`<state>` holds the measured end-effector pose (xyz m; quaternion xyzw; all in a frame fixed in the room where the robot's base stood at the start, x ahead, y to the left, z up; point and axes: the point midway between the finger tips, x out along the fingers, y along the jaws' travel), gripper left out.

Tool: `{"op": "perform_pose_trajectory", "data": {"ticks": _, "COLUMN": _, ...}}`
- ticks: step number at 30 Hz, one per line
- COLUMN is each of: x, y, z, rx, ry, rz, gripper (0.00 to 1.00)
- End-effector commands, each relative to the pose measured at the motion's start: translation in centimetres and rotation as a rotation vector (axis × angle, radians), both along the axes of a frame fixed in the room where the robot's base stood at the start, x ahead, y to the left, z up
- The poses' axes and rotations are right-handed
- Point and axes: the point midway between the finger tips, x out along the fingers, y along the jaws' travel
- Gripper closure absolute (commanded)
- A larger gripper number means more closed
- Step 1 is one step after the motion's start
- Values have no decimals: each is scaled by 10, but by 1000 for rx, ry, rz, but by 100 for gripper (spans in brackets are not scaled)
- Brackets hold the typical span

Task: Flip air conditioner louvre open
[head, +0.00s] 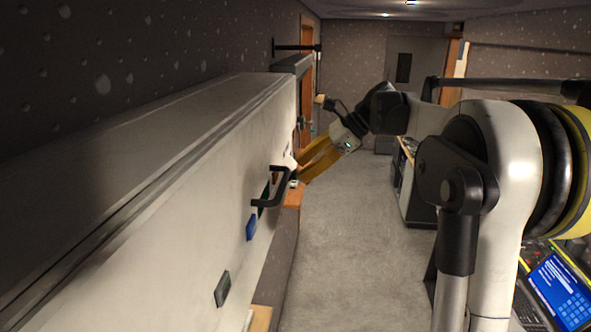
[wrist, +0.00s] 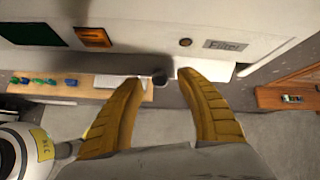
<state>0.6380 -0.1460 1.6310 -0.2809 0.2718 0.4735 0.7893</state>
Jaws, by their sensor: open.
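The air conditioner is a long white wall unit (head: 150,200) filling the left of the head view. Its white face (wrist: 140,25) spans the top of the wrist view. A pale strip (wrist: 218,70) lies along its lower edge and may be the louvre; I cannot tell its angle. My gripper (head: 300,169) is at the unit's far end, its yellow fingers pointing at it. In the wrist view my gripper (wrist: 162,78) is open and empty of anything clearly held. A small dark knob (wrist: 160,77) shows between the fingertips; contact cannot be told.
A wooden shelf (wrist: 50,88) with small coloured items is below the unit. A dark cabinet (head: 415,195) stands right; the carpet between is clear.

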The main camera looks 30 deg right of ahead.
Motion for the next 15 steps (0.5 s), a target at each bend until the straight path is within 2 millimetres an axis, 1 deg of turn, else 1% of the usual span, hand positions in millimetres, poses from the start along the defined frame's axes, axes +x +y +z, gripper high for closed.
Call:
{"op": "perform_pose_trajectory", "data": {"ticks": 1, "x": 3, "y": 5, "z": -4, "rx": 0, "ry": 0, "rz": 3, "gripper": 57}}
{"op": "perform_pose_trajectory", "data": {"ticks": 6, "x": 10, "y": 13, "z": -15, "rx": -1, "ry": -1, "rz": 1, "gripper": 57}}
{"op": "perform_pose_trajectory", "data": {"ticks": 15, "x": 11, "y": 15, "z": -18, "rx": 0, "ry": -1, "rz": 1, "gripper": 57}}
